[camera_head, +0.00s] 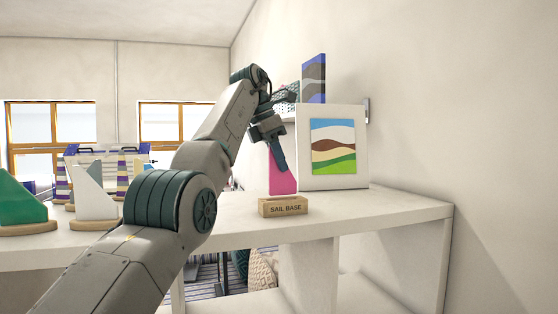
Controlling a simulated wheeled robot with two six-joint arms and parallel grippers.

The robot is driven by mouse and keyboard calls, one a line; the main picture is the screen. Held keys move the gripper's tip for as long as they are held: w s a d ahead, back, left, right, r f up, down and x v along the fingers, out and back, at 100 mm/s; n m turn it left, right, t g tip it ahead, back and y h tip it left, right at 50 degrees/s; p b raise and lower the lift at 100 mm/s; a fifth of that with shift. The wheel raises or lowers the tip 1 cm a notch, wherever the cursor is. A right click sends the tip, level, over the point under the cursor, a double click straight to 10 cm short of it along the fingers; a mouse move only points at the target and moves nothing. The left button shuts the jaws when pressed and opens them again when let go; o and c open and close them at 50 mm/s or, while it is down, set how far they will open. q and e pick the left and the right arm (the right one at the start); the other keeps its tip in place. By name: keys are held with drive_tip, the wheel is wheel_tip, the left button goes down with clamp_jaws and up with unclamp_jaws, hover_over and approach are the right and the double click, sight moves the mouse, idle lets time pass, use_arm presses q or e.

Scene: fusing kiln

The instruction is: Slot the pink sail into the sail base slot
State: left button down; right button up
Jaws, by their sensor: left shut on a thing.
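The pink sail (281,179) stands upright just above or at the top of the sail base, and its upper part is hidden behind my gripper. The sail base (284,207) is a small wooden block with the words SAIL BASE on its front, near the shelf's front edge. My left gripper (279,160) reaches down from above and is shut on the pink sail. I cannot tell whether the sail's lower edge sits inside the slot, because the slot itself does not show. My right gripper is not in view.
A white-framed landscape picture (333,147) stands close behind and right of the base. A blue and grey panel (313,79) stands farther back. White and green sails on round bases (95,199) stand at left. The white shelf (390,207) is clear at right.

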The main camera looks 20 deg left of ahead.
use_arm(q)
drive_tip(key=shift+s+d, duration=0.1)
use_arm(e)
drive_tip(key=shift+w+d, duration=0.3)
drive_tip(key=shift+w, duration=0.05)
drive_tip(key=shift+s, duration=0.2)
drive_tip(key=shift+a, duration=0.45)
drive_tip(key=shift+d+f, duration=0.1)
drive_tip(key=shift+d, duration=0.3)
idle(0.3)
use_arm(q)
drive_tip(key=shift+f+b, duration=0.45)
drive_tip(key=shift+b, duration=0.05)
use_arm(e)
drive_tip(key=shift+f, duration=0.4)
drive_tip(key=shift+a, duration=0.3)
use_arm(q)
drive_tip(key=shift+f+b, duration=0.3)
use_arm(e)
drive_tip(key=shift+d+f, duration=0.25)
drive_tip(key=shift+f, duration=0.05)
use_arm(q)
drive_tip(key=shift+f, duration=0.25)
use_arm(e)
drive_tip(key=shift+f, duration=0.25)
